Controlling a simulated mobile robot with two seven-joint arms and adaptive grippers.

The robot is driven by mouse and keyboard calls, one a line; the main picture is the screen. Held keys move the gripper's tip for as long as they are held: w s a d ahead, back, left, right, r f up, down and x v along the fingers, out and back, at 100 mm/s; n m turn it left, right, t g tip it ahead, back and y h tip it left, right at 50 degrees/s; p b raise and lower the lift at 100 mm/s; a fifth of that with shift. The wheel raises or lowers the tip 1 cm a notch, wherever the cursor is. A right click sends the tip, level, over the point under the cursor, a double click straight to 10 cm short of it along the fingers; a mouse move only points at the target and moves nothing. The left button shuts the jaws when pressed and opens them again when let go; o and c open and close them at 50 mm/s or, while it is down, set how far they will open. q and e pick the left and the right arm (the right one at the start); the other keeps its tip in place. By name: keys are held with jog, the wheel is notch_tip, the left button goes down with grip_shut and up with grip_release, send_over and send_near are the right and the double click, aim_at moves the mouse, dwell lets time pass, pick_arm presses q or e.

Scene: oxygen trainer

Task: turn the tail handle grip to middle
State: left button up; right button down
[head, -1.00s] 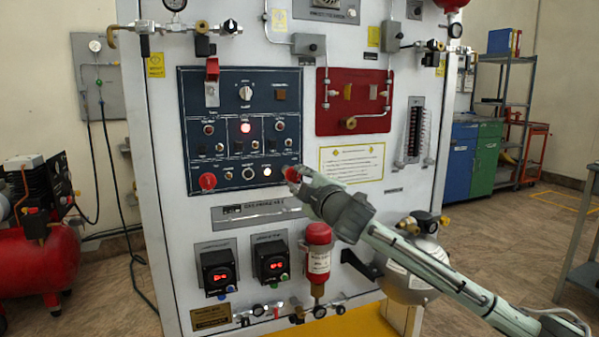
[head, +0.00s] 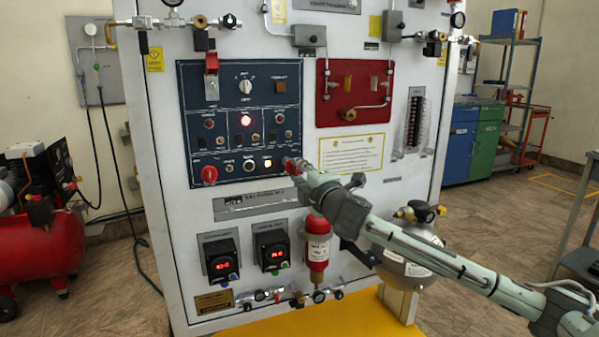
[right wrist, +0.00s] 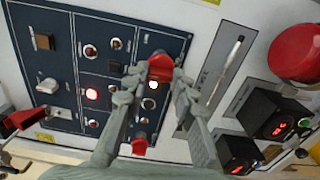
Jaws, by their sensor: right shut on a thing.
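A red grip (head: 290,165), which I take to be the tail handle grip, sits at the lower right corner of the dark blue control panel (head: 222,75). My right gripper (head: 293,167) reaches it from the lower right. In the right wrist view, the two fingers of the right gripper (right wrist: 161,76) are shut on the red grip (right wrist: 160,67), one on each side. The fingers hide part of it, and its exact turn angle cannot be told. My left gripper is not in view.
Another red knob (head: 209,174) is at the panel's lower left; it also shows in the right wrist view (right wrist: 139,145). A lit white button (head: 267,162) is close left of the gripper. A red cylinder (head: 317,245) and two display boxes (head: 271,251) are below.

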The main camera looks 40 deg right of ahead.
jog(key=c, duration=1.2)
grip_release()
jog(key=v, duration=1.2)
